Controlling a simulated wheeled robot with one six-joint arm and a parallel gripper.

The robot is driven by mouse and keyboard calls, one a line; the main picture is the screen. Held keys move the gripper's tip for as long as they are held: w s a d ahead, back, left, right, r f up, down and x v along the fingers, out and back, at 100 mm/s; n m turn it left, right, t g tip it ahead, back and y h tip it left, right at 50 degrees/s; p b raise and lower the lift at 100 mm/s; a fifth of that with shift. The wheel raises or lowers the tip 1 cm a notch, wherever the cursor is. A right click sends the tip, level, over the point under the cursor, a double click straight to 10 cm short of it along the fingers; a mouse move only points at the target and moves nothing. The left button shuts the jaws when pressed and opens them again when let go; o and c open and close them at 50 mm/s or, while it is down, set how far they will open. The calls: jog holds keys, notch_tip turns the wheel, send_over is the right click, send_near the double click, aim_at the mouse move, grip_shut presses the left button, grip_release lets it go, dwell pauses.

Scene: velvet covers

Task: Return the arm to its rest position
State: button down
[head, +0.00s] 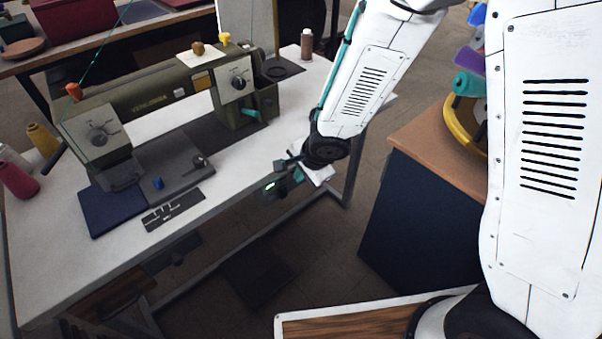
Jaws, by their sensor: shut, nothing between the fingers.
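My arm (372,85) comes in from the right side of the head view and bends down at its far link toward the front right edge of the white sewing table. My gripper (284,167) is at the end of that arm, close to the table's edge. Its fingers are small and dark with teal parts, and they are shut with nothing between them. I cannot tell whether it touches the table. Part of the wrist is hidden behind the arm link.
An olive sewing machine (165,103) stands on the white table (85,265), with a dark blue folded cloth (108,212) at its front. Thread spools (18,182) stand at the left. A dark cabinet (415,225) with a wooden top is at the right. Open floor lies between them.

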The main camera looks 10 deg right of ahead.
jog(key=shift+r, duration=0.2)
dwell(0.5)
jog(key=s+d+r+n+g+h, duration=0.1)
jog(key=s+d+r+n+h, duration=0.2)
jog(key=d+r+n, duration=0.35)
jog(key=s+d+r+n+g+h, duration=0.1)
jog(key=s+d+r+n+h, duration=0.25)
jog(key=d, duration=0.55)
jog(key=s+d+r+y, duration=0.2)
jog(key=s+r, duration=0.6)
jog(key=s, duration=0.1)
jog(key=s+d+r+n+y, duration=0.1)
jog(key=s+d+r+y, duration=0.1)
jog(key=s+r, duration=0.6)
jog(key=shift+s+d+r+g, duration=0.3)
jog(key=shift+s+d, duration=0.15)
jog(key=shift+d, duration=0.1)
